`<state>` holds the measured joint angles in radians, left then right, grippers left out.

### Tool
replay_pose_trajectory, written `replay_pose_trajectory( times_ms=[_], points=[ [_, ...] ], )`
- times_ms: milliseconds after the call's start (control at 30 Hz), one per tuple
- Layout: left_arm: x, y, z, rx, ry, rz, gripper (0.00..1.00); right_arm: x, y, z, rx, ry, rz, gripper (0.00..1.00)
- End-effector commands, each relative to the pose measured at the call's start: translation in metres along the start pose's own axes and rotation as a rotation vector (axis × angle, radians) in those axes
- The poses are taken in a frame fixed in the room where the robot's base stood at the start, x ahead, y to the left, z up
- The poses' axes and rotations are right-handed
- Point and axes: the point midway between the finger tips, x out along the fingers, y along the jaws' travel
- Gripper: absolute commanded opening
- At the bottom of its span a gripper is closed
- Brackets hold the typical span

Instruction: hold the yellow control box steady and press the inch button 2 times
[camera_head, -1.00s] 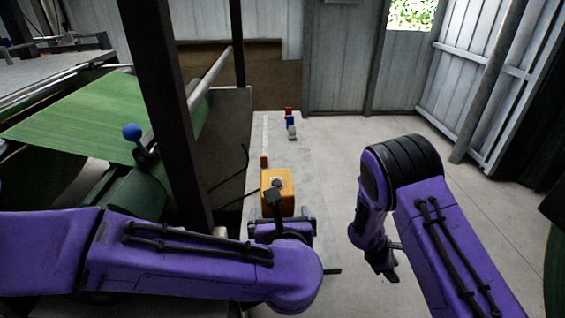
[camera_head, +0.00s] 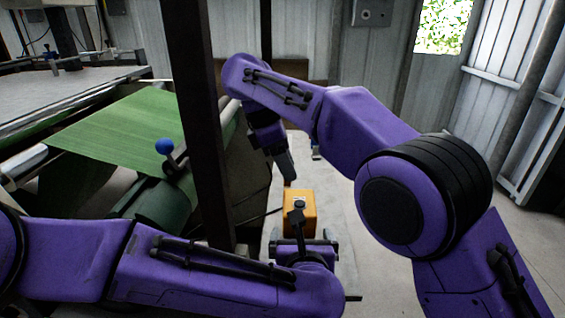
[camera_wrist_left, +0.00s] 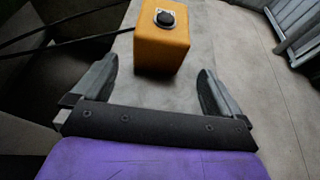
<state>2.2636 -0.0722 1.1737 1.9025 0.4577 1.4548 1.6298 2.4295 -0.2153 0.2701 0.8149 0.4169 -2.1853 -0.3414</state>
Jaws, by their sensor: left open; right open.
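The yellow control box (camera_head: 301,222) stands on a pale bench top in the head view, partly hidden by my left wrist. It also shows in the left wrist view (camera_wrist_left: 163,48), with a round black button (camera_wrist_left: 165,18) on its top. My left gripper (camera_wrist_left: 155,85) is open, its two fingers wide apart and pointing at the box, which is beyond the fingertips and not between them. My right gripper (camera_head: 287,168) hangs down just behind and above the box in the head view. It is open, and its fingers overlap in this view.
A dark post (camera_head: 205,120) stands left of the box. The bench (camera_head: 330,192) has clear room right of the box. A dark cable runs to the box from the left.

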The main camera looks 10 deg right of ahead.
Motion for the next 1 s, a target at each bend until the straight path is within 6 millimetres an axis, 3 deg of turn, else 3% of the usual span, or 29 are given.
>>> replay_pose_trajectory(
  times_ms=[167,600,767,1000],
  points=[
    [0.01,0.0,-0.001,-0.001,0.001,0.001,1.0,-0.007,-0.004,-0.007,-0.011,0.021,-0.002,0.43],
    [0.094,0.0,-0.001,-0.001,0.001,0.002,1.0,-0.006,-0.004,-0.006,-0.009,0.02,-0.002,0.43],
    [0.105,0.0,0.0,-0.001,0.0,0.001,1.0,-0.006,-0.004,-0.006,-0.009,0.019,-0.002,0.43],
    [0.106,0.0,0.0,0.0,0.0,0.001,0.97,-0.006,-0.004,-0.006,-0.009,0.019,-0.002,0.43]
  ],
)
